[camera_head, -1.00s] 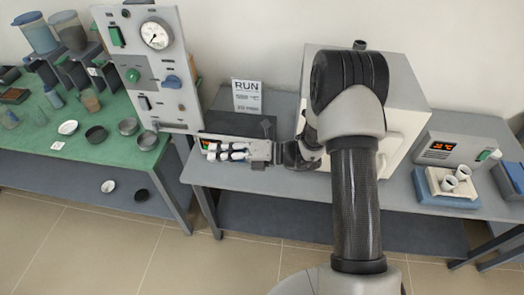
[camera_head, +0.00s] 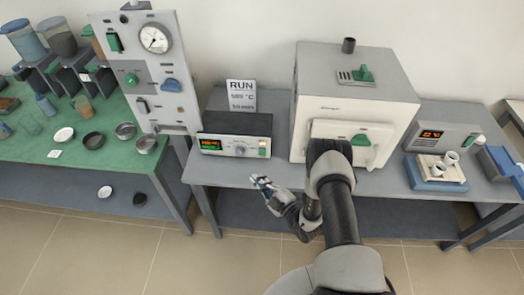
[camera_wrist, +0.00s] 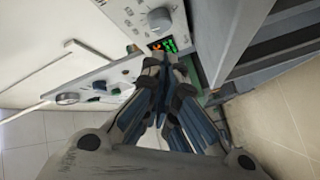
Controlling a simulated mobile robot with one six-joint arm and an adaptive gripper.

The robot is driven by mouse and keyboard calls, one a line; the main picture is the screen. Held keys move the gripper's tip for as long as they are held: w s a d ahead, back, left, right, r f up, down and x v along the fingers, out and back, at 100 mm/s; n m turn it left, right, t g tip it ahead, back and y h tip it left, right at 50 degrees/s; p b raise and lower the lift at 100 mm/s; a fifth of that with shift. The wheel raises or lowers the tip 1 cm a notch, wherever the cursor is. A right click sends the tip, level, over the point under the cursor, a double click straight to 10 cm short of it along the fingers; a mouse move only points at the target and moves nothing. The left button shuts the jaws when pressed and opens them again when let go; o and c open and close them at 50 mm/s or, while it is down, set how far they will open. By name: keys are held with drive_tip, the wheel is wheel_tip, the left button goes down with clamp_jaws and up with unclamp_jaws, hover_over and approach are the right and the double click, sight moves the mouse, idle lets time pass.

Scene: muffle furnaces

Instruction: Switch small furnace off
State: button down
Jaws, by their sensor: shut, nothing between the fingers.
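The white box furnace (camera_head: 312,126) stands mid-table, with a green handle (camera_head: 361,140) on its front. A dark control box (camera_head: 215,126) stands to its left, with a lit red and green display (camera_head: 210,144), a round knob (camera_head: 240,150) and a green switch (camera_head: 263,152) at its right end. The knob (camera_wrist: 160,19) and lit display (camera_wrist: 162,45) also show in the wrist view. My gripper (camera_head: 257,180) is shut and empty, in front of and below the control box, apart from it. The switch's position is too small to tell.
A tall panel (camera_head: 145,75) with a gauge stands left, by a green bench (camera_head: 75,170) with several dishes. A sign (camera_head: 241,95) reading RUN stands behind the control box. At right are a smaller display unit (camera_head: 432,138) and a blue tray with white cups (camera_head: 436,184).

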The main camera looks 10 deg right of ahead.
sight(262, 152)
drive_tip(key=w, duration=0.2)
drive_tip(key=w+d+b, duration=0.1)
drive_tip(key=w, duration=0.1)
drive_tip(key=w+d, duration=0.1)
drive_tip(key=w, duration=0.1)
drive_tip(key=shift+w+r+b, duration=0.15)
drive_tip(key=shift+r+b, duration=0.2)
drive_tip(key=shift+w+d+r+b, duration=0.15)
drive_tip(key=shift+w+b, duration=0.2)
drive_tip(key=shift+w, duration=0.2)
drive_tip(key=shift+w+d+r+b, duration=0.15)
drive_tip(key=shift+w+b, duration=0.15)
drive_tip(key=shift+w, duration=0.2)
drive_tip(key=shift+w+f, duration=0.1)
idle(0.5)
drive_tip(key=shift+w+d+b, duration=0.15)
drive_tip(key=shift+w+b, duration=0.15)
drive_tip(key=shift+b, duration=0.15)
drive_tip(key=shift+w+d, duration=0.1)
drive_tip(key=shift+w, duration=0.2)
idle(0.5)
drive_tip(key=shift+s, duration=0.15)
drive_tip(key=shift+s+a, duration=0.25)
drive_tip(key=shift+s, duration=0.35)
